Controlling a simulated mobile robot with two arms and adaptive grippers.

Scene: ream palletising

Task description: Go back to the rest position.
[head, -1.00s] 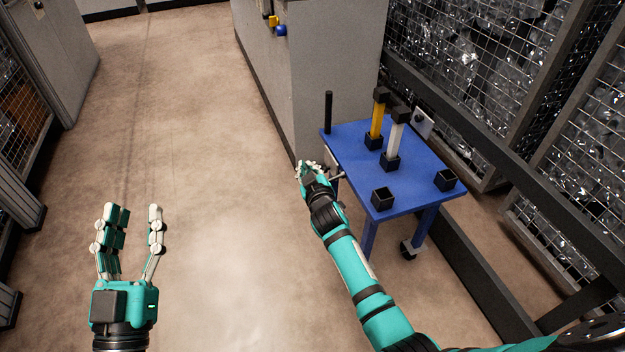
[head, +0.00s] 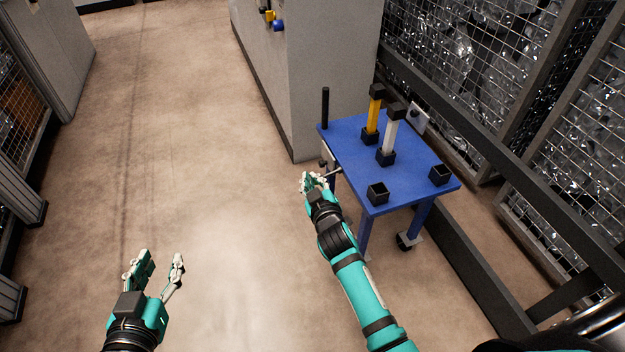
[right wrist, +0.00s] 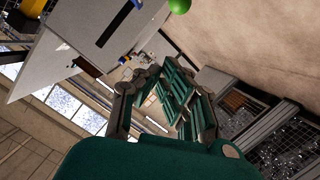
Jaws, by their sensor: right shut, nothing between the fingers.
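My left gripper (head: 158,268) is at the lower left of the head view, over bare floor, with its fingers spread apart and nothing between them. My right gripper (head: 314,180) is near the left front corner of the blue table (head: 408,165), beside its edge; its fingers look closed and hold nothing. It also shows in the right wrist view (right wrist: 160,85), where no object lies between the fingers. I cannot tell from the head view whether it touches the small handle at the table's side.
The blue table carries a yellow post (head: 373,115), a white post (head: 389,135) and empty black sockets (head: 377,193). A grey cabinet (head: 325,80) stands behind it. Wire mesh cages (head: 470,60) and a dark rail (head: 490,175) are on the right. The floor (head: 190,150) at left is clear.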

